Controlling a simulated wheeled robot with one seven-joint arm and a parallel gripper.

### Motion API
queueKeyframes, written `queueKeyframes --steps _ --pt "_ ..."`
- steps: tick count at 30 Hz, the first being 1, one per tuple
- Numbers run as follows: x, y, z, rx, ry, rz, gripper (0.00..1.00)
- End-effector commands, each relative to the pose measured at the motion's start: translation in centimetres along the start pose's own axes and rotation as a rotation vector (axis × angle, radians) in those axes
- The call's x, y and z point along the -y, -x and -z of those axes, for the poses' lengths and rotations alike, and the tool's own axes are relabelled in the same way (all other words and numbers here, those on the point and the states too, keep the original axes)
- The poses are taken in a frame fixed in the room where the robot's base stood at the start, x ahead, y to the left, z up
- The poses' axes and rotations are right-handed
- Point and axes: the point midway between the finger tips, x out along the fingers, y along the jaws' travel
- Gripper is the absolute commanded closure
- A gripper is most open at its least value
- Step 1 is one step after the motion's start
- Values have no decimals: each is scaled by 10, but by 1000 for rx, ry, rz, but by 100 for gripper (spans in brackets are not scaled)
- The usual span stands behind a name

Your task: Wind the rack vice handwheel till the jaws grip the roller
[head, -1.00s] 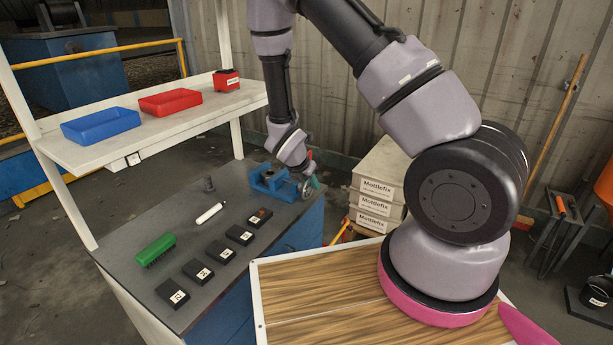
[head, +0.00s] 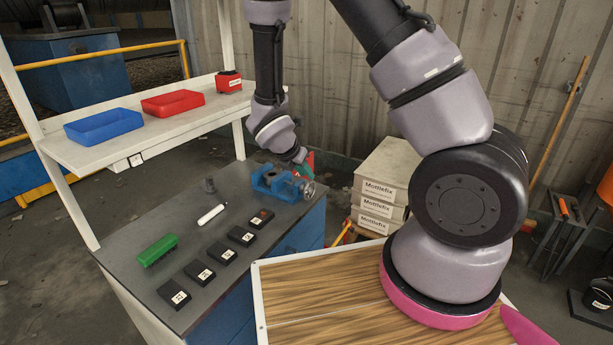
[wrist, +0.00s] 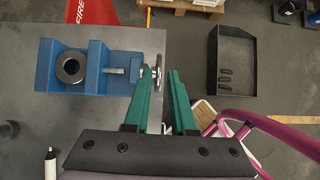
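The blue vice (head: 268,184) sits at the far right corner of the grey bench. It also shows from above in the wrist view (wrist: 112,82). The dark ring-shaped roller (wrist: 70,67) stands between its jaws; I cannot tell whether both jaws touch it. The metal handwheel (head: 308,190) is on the vice's right end, past the bench edge. In the wrist view the handwheel (wrist: 158,72) appears edge-on between my fingertips. My gripper (wrist: 158,73) has teal fingers, spread apart and empty. In the head view it is just above the handwheel.
Several black labelled blocks (head: 200,273), a green brush (head: 158,250) and a white marker-like cylinder (head: 211,215) lie on the bench. A shelf above holds a blue tray (head: 104,124) and a red tray (head: 173,103). Stacked boxes (head: 384,185) stand right of the vice.

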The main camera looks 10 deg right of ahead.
Motion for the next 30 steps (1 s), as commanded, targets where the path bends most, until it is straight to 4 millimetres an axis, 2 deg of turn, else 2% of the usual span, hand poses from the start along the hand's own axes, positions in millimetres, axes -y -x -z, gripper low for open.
queueKeyframes --steps 4,9,15,21,26,30 --pt "0 -9 15 165 -11 70 76" --pt "1 -11 34 433 -39 117 76" --pt "-1 -9 67 712 -4 73 76" --pt "0 -2 92 900 -1 0 76" --pt "1 -1 96 950 -5 -24 76" --pt "1 -8 85 953 -6 -24 76"
